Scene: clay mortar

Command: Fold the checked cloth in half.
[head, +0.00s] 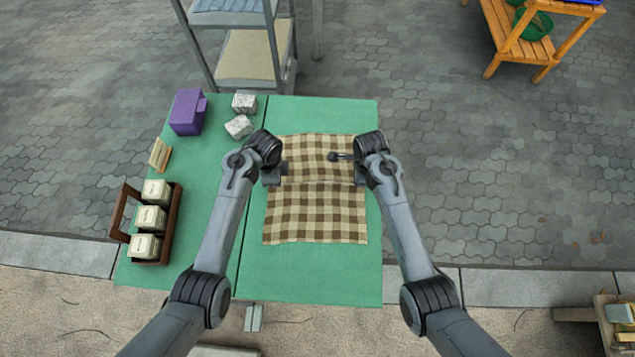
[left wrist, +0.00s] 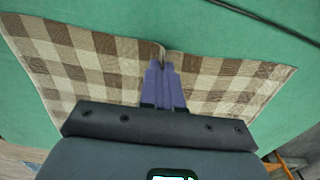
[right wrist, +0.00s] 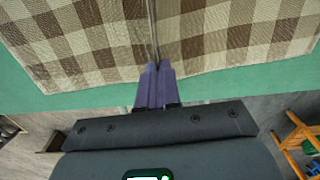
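The brown and cream checked cloth (head: 316,215) lies spread on the green table, with a raised crease running across it between my grippers. My left gripper (head: 273,178) is at the cloth's left edge, and my right gripper (head: 360,178) is at its right edge. In the left wrist view, the fingers (left wrist: 162,66) are closed on a small pinched ridge at the cloth's edge. In the right wrist view, the fingers (right wrist: 155,68) are closed at the end of the crease. My wrists and forearms hide parts of the cloth's side edges.
On the green table (head: 310,275), a dark wooden carrier (head: 172,240) with white jars stands at left. A purple box (head: 188,112), two pale speckled blocks (head: 238,127) and a small wooden piece (head: 159,154) lie farther back. The table in front of the cloth is clear.

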